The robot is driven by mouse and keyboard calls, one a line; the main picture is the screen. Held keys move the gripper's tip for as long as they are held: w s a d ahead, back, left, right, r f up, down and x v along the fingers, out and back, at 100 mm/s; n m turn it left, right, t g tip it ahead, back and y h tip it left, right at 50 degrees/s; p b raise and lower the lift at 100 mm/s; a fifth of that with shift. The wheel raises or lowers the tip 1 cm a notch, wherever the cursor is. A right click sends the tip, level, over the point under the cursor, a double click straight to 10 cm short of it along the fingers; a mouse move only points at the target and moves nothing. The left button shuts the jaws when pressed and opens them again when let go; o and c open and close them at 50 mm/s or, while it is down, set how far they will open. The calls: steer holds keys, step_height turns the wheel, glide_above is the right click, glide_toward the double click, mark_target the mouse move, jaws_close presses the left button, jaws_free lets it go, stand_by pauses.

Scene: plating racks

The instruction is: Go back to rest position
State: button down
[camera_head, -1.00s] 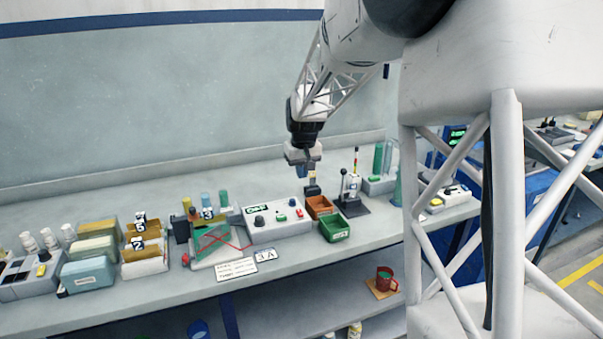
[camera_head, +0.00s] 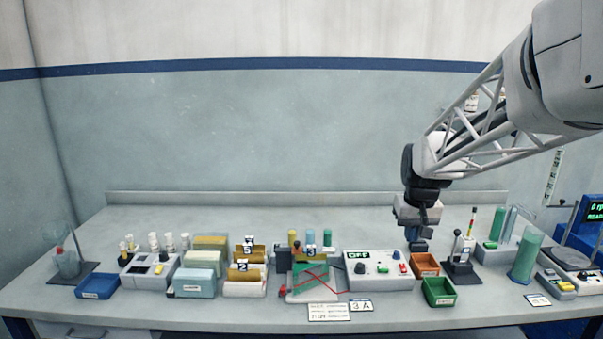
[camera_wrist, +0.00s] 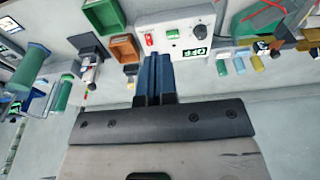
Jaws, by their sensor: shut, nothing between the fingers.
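My gripper (camera_head: 418,240) hangs over the bench, just behind the control box and the brown bin, fingers pointing down. Its fingers are together with nothing between them. In the wrist view the shut fingers (camera_wrist: 155,78) point toward the control box (camera_wrist: 188,38). The control box (camera_head: 378,272) is white, shows OFF, and has a dark knob, green buttons and a red switch. The brown bin (camera_head: 425,265) and the green bin (camera_head: 438,291) stand to its right.
A lever stand (camera_head: 462,262) is close to the right of my gripper. A green cylinder (camera_head: 526,255) stands farther right. The back strip of the bench is clear.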

steer(key=s+a, duration=0.2)
steer(key=s, duration=0.8)
steer(key=s+a+f, duration=0.1)
steer(key=s+a, duration=0.2)
steer(key=s, duration=0.8)
steer(key=s+a, duration=0.2)
steer(key=s, duration=0.8)
steer(key=shift+s+a+f+t, duration=0.2)
steer(key=shift+a+f+t, duration=0.05)
steer(key=shift+a+t, duration=0.15)
steer(key=w+d+r, duration=0.1)
steer(key=w+d, duration=0.1)
steer(key=w, duration=0.8)
steer(key=w+d+r, duration=0.2)
steer(key=w, duration=0.8)
steer(key=w+d+f, duration=0.3)
steer(key=w+d, duration=0.1)
steer(key=w, duration=0.7)
steer(key=w+d+f, duration=0.3)
steer(key=w+d, duration=0.1)
steer(key=w, duration=0.7)
steer(key=shift+w+d+f, duration=0.15)
steer(key=shift+w+d, duration=0.2)
steer(key=shift+d, duration=0.05)
steer(key=shift+f, duration=0.15)
